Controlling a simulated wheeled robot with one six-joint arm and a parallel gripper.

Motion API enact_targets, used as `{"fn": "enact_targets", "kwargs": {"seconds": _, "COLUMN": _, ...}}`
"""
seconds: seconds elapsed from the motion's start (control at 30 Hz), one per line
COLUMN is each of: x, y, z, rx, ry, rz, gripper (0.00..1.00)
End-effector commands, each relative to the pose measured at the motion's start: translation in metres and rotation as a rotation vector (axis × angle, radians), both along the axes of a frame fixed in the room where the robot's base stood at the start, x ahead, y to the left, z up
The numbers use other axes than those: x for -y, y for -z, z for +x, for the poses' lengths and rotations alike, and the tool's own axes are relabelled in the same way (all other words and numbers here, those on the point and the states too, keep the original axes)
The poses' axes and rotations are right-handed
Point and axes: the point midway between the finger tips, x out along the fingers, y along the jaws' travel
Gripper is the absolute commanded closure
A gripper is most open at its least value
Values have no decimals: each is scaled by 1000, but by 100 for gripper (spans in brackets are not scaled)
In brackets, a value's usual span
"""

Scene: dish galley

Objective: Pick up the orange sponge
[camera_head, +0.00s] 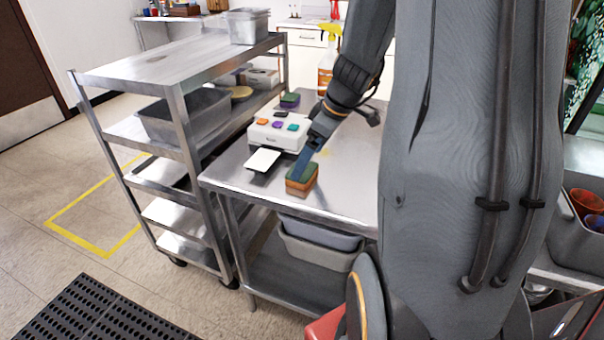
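The orange sponge (301,183) has a green top layer and sits on the steel table (345,195), near its front edge. My gripper (302,165) comes down from the upper right, with its tip at the top of the sponge. It overlaps the sponge in this view. I cannot tell whether it touches the sponge or whether its fingers are open or shut. My arm hides the right part of the table.
A white box with coloured pads (270,138) and a white card-like plate (263,160) lie left of the sponge. A steel shelf cart (180,95) adjoins the table's left.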

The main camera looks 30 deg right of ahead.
Motion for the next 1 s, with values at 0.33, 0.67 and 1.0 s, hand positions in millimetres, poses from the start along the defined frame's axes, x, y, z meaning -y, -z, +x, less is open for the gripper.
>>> {"fn": "enact_targets", "kwargs": {"seconds": 0.33, "x": -5, "y": 36, "z": 14, "rx": -3, "ry": 0, "rz": 1, "gripper": 4}}
{"fn": "enact_targets", "kwargs": {"seconds": 0.67, "x": -5, "y": 43, "z": 17, "rx": -1, "ry": 1, "rz": 0, "gripper": 4}}
{"fn": "enact_targets", "kwargs": {"seconds": 1.0, "x": -6, "y": 43, "z": 17, "rx": -1, "ry": 1, "rz": 0, "gripper": 47}}
